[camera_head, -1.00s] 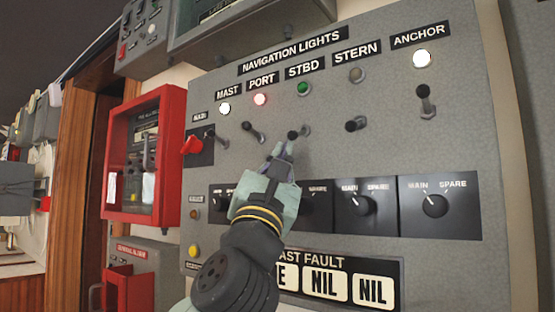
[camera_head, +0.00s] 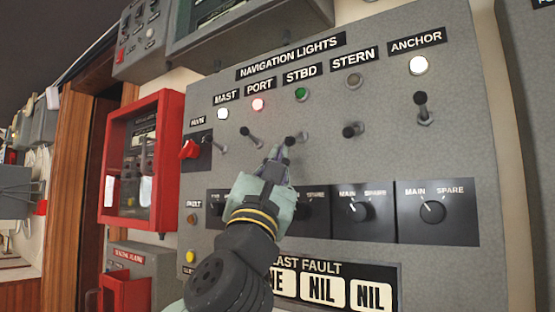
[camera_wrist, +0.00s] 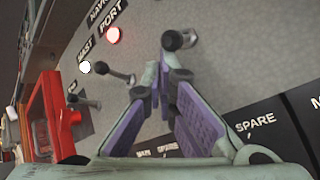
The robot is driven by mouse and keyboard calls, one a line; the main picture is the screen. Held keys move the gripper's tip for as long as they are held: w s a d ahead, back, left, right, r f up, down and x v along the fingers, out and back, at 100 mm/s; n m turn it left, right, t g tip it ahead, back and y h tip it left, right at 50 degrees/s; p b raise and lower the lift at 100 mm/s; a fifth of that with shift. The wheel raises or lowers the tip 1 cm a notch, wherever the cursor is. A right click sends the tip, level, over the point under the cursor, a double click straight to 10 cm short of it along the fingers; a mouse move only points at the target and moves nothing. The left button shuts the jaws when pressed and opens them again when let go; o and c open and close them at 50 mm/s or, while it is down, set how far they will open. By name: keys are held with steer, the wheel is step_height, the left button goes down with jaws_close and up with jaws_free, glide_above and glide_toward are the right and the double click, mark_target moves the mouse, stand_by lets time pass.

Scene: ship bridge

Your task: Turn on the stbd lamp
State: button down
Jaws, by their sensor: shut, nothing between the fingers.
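The stbd lamp (camera_head: 300,94) on the grey navigation lights panel is a dull green and does not glow like the lit lamps. The stbd switch (camera_head: 290,141), a dark-knobbed lever, is below it. My gripper (camera_head: 277,153) is shut and empty, with its fingertips just below that lever's knob. In the wrist view the fingertips (camera_wrist: 165,62) are close to the lever's knob (camera_wrist: 172,40); I cannot tell whether they touch it. The fingers partly cover the panel under the lever.
Neighbouring levers are the port switch (camera_head: 248,134) on the left and the stern switch (camera_head: 350,131) on the right. The mast (camera_head: 222,114), port (camera_head: 258,104) and anchor (camera_head: 418,65) lamps glow; the stern lamp (camera_head: 354,81) is dull. Rotary knobs (camera_head: 433,212) sit below. A red box (camera_head: 112,160) is left.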

steer(key=shift+s+a+r, duration=0.1)
steer(key=shift+s+r, duration=0.05)
steer(key=shift+r, duration=0.1)
steer(key=shift+s+a+r+p, duration=0.2)
steer(key=shift+s+r+p, duration=0.25)
steer(key=shift+r, duration=0.15)
steer(key=shift+w+f, duration=0.1)
steer(key=shift+w, duration=0.05)
